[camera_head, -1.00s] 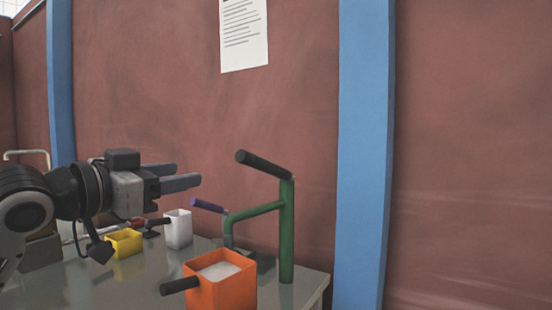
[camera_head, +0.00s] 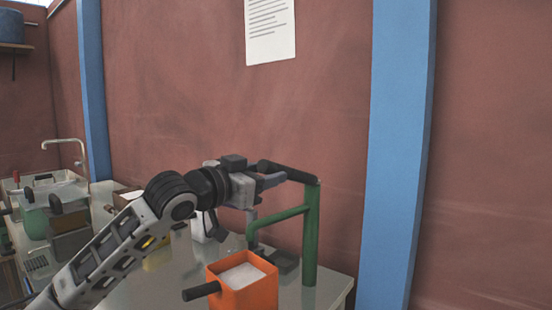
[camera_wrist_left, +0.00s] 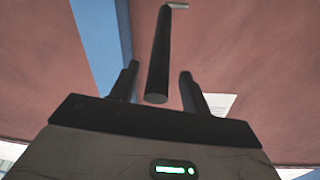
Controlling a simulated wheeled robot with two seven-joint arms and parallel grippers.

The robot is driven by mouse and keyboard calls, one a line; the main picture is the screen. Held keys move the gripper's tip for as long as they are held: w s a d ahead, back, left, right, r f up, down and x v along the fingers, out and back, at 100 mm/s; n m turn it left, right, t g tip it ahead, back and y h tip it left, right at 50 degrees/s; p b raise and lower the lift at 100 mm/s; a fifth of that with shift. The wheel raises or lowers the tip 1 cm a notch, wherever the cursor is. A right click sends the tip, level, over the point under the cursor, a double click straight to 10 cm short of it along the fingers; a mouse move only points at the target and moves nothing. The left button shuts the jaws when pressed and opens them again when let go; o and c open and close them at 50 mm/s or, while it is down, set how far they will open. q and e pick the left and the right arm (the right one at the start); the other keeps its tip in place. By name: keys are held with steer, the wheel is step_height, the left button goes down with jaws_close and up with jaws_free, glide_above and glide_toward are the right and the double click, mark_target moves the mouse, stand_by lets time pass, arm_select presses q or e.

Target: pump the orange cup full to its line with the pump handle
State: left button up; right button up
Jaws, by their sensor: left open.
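The orange cup (camera_head: 243,291) stands upright on the table at the front, with white powder (camera_head: 241,275) inside and a dark handle pointing left. Its fill line cannot be made out. The green pump (camera_head: 310,240) stands behind and right of the cup, its spout arm reaching left. Its black pump handle (camera_head: 292,172) tops the post. My left gripper (camera_head: 277,179) is open at the handle's left end. In the left wrist view, the handle (camera_wrist_left: 158,60) lies between the two open fingers (camera_wrist_left: 157,85), with gaps on both sides. My right gripper is out of view.
A white cup (camera_head: 199,231) and a yellow cup (camera_head: 157,258) stand behind my left arm, partly hidden. A sink area with a tap (camera_head: 70,142) and a green container (camera_head: 36,222) is at the far left. The table (camera_head: 310,297) ends at the right.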

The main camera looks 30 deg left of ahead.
mark_target(276, 171)
arm_select(q)
steer(key=shift+w+d+p, duration=0.15)
steer(key=shift+w+p, duration=0.1)
steer(key=shift+w, duration=0.65)
steer(key=shift+w+d+p, duration=0.15)
steer(key=shift+w+p, duration=0.05)
steer(key=shift+w, duration=0.7)
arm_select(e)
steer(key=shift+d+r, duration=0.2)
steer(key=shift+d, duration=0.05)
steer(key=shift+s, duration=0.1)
